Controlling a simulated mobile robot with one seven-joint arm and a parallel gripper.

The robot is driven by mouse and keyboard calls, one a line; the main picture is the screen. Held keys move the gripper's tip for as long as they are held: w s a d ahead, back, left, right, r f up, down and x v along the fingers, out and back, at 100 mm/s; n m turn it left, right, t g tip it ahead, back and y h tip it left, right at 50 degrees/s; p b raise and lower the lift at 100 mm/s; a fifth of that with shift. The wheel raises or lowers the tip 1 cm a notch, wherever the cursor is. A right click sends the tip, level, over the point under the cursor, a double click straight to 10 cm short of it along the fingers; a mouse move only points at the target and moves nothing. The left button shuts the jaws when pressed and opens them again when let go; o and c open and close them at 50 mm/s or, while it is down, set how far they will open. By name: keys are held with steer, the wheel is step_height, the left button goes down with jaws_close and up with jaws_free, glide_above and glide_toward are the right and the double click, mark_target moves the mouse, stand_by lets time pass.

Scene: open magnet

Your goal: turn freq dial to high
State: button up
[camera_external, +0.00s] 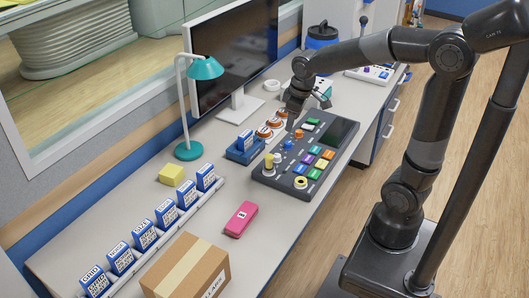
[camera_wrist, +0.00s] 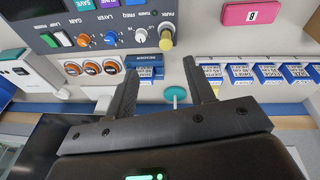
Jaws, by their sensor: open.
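The dark control console (camera_external: 325,165) lies on the bench, with coloured buttons and a row of knobs along its near-monitor edge. It also shows at the top left in the wrist view (camera_wrist: 30,18). A small white dial (camera_wrist: 141,35) sits by the FREQ lettering, between a blue knob (camera_wrist: 80,40) and a tall yellow-topped PARK post (camera_wrist: 166,36). The dial shows small and pale in the external view (camera_external: 277,158); its exact setting cannot be read. My gripper (camera_wrist: 160,66) is open and empty. In the external view my gripper (camera_external: 290,120) is above the console's far left edge, apart from the dial.
Orange-topped round pieces (camera_external: 265,131) and a blue tray (camera_external: 244,150) stand beside the console. A teal lamp (camera_external: 190,148), monitor (camera_external: 235,50), pink case (camera_external: 241,219), cardboard box (camera_external: 186,270) and a rack of blue-white cartridges (camera_external: 145,235) share the bench.

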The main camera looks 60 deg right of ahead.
steer(key=n+g, duration=0.2)
glide_toward(277, 155)
steer(key=f, duration=0.9)
steer(key=shift+w+d, duration=0.15)
steer(key=shift+d, duration=0.15)
steer(key=shift+c, duration=0.6)
steer(key=c, duration=0.8)
steer(key=shift+m, duration=0.3)
steer(key=shift+c, duration=0.2)
